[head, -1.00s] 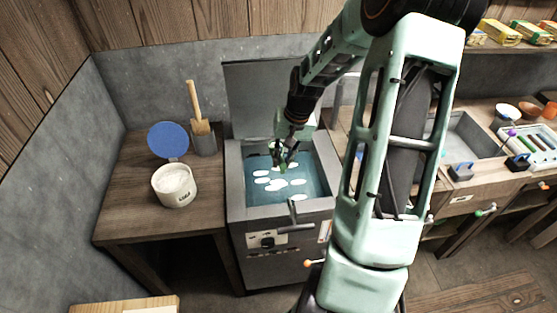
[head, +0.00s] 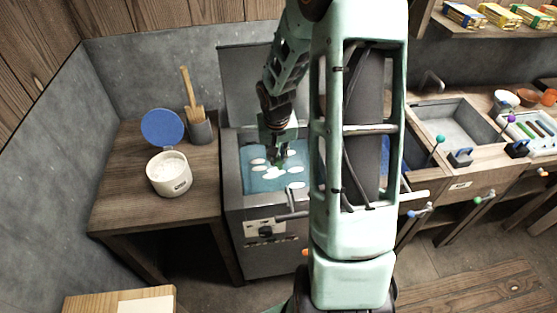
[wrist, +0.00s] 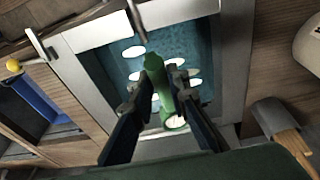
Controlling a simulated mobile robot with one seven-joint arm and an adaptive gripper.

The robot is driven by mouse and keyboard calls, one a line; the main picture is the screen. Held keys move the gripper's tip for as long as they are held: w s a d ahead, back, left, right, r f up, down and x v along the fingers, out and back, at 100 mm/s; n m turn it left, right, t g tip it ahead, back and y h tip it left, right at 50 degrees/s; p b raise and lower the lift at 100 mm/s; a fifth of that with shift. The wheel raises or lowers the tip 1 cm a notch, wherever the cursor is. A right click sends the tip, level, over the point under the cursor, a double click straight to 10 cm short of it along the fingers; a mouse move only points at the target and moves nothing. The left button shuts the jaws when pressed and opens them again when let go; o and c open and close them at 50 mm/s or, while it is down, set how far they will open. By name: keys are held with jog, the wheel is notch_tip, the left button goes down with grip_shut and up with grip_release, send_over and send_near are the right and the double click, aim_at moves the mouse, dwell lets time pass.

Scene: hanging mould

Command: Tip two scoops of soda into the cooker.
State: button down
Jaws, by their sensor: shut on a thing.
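The cooker (head: 232,200) is a grey box with its lid (head: 245,85) raised at the back. It holds teal liquid with several white oval pieces floating; its basin (wrist: 235,60) fills the middle of the wrist view. My gripper (head: 277,152) is over the liquid, and shut on a green scoop (wrist: 158,88). The white soda tub (head: 168,182) stands open on the left bench, full of white powder. The tub's edge (wrist: 308,45) shows in the wrist view.
A blue round lid (head: 162,128) stands behind the tub. A grey holder (head: 200,132) with a wooden-handled tool (head: 187,90) stands beside the cooker. A handle (head: 292,216) sticks out at the cooker's front. A sink (head: 450,122) lies to the right.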

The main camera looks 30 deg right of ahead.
jog(key=shift+w+a+f+n+g+h+b, duration=0.2)
jog(key=shift+h+b, duration=0.4)
jog(key=shift+b, duration=0.95)
jog(key=shift+s+a+f+n+g+h+b, duration=0.1)
jog(key=shift+a+f+n+h+b, duration=0.35)
jog(key=shift+b, duration=1.05)
jog(key=n+h+b, duration=0.1)
jog(key=h+b, duration=0.2)
jog(key=b, duration=0.1)
jog(key=n+h+b, duration=0.1)
jog(key=h+b, duration=0.2)
jog(key=b, duration=0.2)
jog(key=n+h+b, duration=0.1)
jog(key=h+b, duration=0.2)
jog(key=b, duration=0.2)
jog(key=shift+a+f+g+h, duration=0.15)
jog(key=shift+a+g+h, duration=0.1)
jog(key=shift+a+g, duration=0.15)
jog(key=shift+d, duration=0.1)
